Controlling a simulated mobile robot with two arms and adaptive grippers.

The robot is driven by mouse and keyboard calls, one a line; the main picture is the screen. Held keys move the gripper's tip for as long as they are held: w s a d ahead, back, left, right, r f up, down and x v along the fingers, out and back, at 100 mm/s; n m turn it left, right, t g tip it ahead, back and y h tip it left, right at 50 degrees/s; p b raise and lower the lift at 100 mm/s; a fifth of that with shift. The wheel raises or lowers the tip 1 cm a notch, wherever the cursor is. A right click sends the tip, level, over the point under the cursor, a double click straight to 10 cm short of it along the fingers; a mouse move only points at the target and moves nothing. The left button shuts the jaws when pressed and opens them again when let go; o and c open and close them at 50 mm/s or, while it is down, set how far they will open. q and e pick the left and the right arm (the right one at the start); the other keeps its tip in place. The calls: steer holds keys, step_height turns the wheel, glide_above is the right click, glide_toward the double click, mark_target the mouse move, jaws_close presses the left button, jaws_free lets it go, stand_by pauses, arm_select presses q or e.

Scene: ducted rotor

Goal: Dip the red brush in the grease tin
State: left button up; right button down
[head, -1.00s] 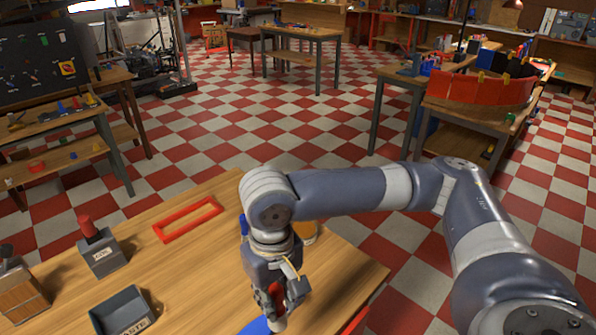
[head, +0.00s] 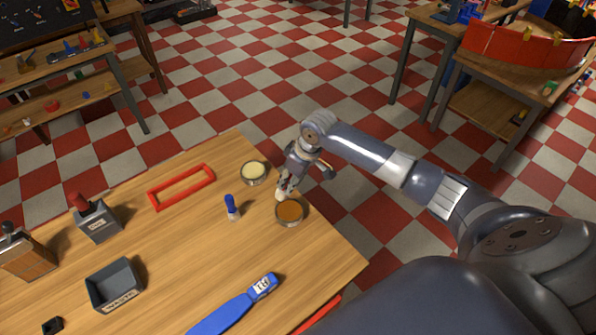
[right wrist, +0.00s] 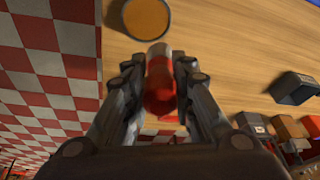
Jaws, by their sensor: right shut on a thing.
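My right gripper (head: 288,183) is shut on the red brush, low over the table's far right part. In the right wrist view the brush's red handle (right wrist: 160,85) sits between the fingers (right wrist: 160,82). Its pale tip (head: 281,196) points down in the head view, beside the rim of a tin with amber contents (head: 289,212). I cannot tell whether tip and rim touch. The amber tin also shows in the right wrist view (right wrist: 146,18). A second tin with pale cream contents (head: 254,171) stands left of the gripper. No readable label tells which holds grease. My left gripper is out of view.
A blue brush (head: 232,207) stands left of the amber tin. A red frame (head: 181,187), a grey waste bin (head: 115,286), a grey box with a red handle (head: 96,220) and a blue tool (head: 237,308) are on the table. The table's middle is clear.

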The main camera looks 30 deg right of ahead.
arm_select(q)
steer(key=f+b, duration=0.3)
steer(key=b, duration=0.1)
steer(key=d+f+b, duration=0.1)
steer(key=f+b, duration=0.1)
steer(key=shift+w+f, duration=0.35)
arm_select(e)
step_height(320, 180, down, 8)
steer(key=d, duration=0.2)
steer(key=shift+s+d, duration=0.15)
steer(key=shift+d, duration=0.05)
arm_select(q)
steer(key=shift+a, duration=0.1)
arm_select(e)
steer(key=shift+r, duration=0.1)
arm_select(q)
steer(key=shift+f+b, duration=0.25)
steer(key=shift+b, duration=0.2)
arm_select(e)
steer(key=shift+f, duration=0.6)
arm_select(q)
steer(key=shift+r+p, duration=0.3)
arm_select(e)
steer(key=shift+f, duration=0.1)
stand_by(1.1)
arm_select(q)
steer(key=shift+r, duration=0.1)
